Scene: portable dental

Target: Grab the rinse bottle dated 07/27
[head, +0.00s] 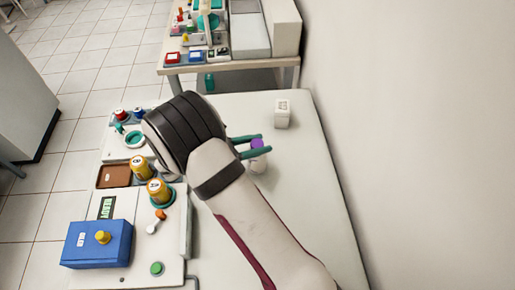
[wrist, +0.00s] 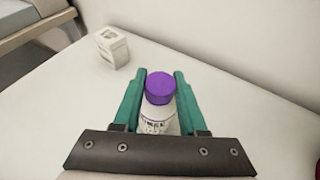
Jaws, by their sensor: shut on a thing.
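A white bottle with a purple cap (wrist: 160,88) stands upright between the green fingers of my gripper (wrist: 160,92) in the wrist view. Its label (wrist: 158,125) shows partly above the gripper's dark edge, and I cannot read a date on it. In the head view, my gripper (head: 254,146) is shut on the same bottle (head: 258,162) on the right part of the white table. The bottle's lower part appears near or on the table top; I cannot tell if it is lifted.
A small white box (head: 282,114) stands beyond the bottle; it also shows in the wrist view (wrist: 112,47). A wall (head: 420,120) borders the table's right side. The table right of the bottle is clear.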

